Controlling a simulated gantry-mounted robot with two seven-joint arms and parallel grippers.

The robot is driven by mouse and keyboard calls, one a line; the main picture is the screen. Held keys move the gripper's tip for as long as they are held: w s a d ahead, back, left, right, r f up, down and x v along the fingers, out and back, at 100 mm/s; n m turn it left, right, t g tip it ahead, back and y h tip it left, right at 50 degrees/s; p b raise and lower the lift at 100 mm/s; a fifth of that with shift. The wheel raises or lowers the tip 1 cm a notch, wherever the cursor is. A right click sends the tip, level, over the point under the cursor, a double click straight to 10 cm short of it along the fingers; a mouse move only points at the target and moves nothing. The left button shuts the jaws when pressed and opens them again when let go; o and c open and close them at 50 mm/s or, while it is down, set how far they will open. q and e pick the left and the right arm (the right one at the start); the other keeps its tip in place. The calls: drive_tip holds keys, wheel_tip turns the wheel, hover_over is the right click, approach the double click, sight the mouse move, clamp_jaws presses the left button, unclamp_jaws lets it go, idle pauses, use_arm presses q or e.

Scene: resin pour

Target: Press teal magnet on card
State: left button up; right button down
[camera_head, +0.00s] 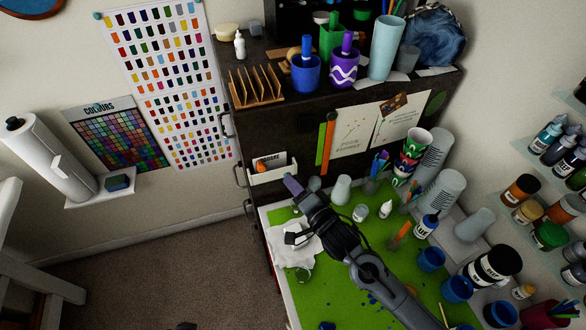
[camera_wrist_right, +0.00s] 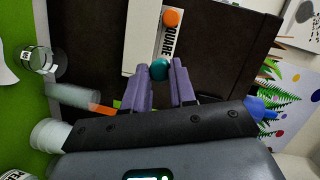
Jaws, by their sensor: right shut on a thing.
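A white card (camera_head: 276,158) printed with black text stands at the white holder (camera_head: 275,177) on the dark cabinet front. The orange magnet also shows in the head view (camera_head: 262,167). My right gripper (camera_head: 291,184) points at the holder area. In the right wrist view its purple fingers (camera_wrist_right: 162,80) are shut on a round teal magnet (camera_wrist_right: 159,69), which overlaps the card's end. Contact between magnet and card cannot be told. My left gripper is not in view.
The green work mat (camera_head: 325,285) holds cups, bottles and a white cloth (camera_head: 292,247) close by my right arm. Grey stacked cups (camera_head: 440,190) stand to the right. Papers (camera_head: 352,135) and green and orange strips (camera_head: 325,140) are on the cabinet front.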

drive_tip(key=shift+d+b+x, duration=0.25)
drive_tip(key=shift+b+x, duration=0.95)
drive_tip(key=shift+x, duration=0.45)
drive_tip(key=w, duration=0.1)
drive_tip(key=w+b, duration=0.1)
drive_tip(key=w, duration=0.1)
drive_tip(key=shift+a+r+b, duration=0.1)
drive_tip(key=shift+a+b, duration=0.2)
drive_tip(key=shift+a, duration=0.05)
drive_tip(key=shift+w, duration=0.2)
